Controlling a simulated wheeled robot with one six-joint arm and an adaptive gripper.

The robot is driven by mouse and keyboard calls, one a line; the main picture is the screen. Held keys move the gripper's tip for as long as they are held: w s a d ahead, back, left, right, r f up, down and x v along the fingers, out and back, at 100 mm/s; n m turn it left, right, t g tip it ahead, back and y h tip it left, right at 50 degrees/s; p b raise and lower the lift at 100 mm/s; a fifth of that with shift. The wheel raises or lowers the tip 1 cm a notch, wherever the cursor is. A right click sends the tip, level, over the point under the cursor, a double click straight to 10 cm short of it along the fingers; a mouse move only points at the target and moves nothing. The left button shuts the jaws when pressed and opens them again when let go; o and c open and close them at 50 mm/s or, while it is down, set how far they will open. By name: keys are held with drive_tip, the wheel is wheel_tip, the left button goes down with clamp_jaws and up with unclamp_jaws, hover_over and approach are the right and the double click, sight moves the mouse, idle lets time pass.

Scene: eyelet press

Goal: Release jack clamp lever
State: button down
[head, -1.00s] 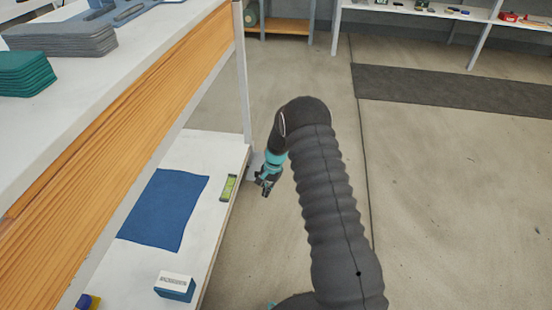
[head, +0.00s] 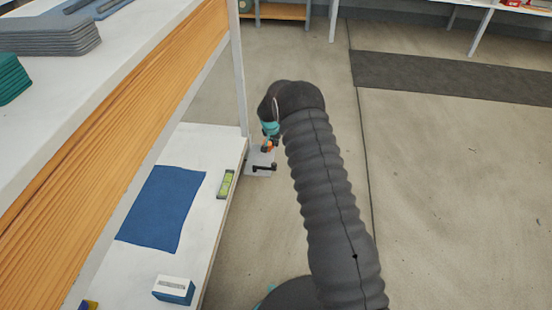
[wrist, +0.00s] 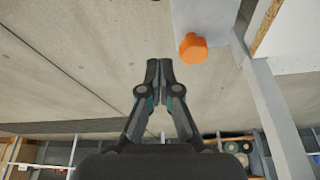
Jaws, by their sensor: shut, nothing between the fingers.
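An orange knob (wrist: 193,47) shows in the wrist view just right of the fingertips, over a pale grey plate (wrist: 205,14). In the head view a small orange patch (head: 267,148) shows below the teal wrist part, and a short black bar (head: 264,168) lies over the pale plate (head: 258,158) by the shelf post. I cannot tell whether the bar and the orange knob are one lever. My gripper (wrist: 160,63) is shut and empty, its tips beside the knob with a small gap in the picture. In the head view my arm largely hides it.
A workbench with a white lower shelf (head: 222,215) stands at left. The shelf holds a blue mat (head: 163,208), a green level (head: 226,184) and a blue-white box (head: 174,290). Its white post (head: 239,75) rises close to the gripper. Floor at right is clear.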

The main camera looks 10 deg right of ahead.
sight(264, 168)
drive_tip(key=shift+f, duration=0.1)
drive_tip(key=x, duration=1)
drive_tip(key=s, duration=0.1)
drive_tip(key=s+a, duration=0.1)
drive_tip(key=s, duration=0.2)
drive_tip(key=shift+a, duration=0.3)
drive_tip(key=shift+d, duration=0.1)
drive_tip(key=shift+f, duration=0.1)
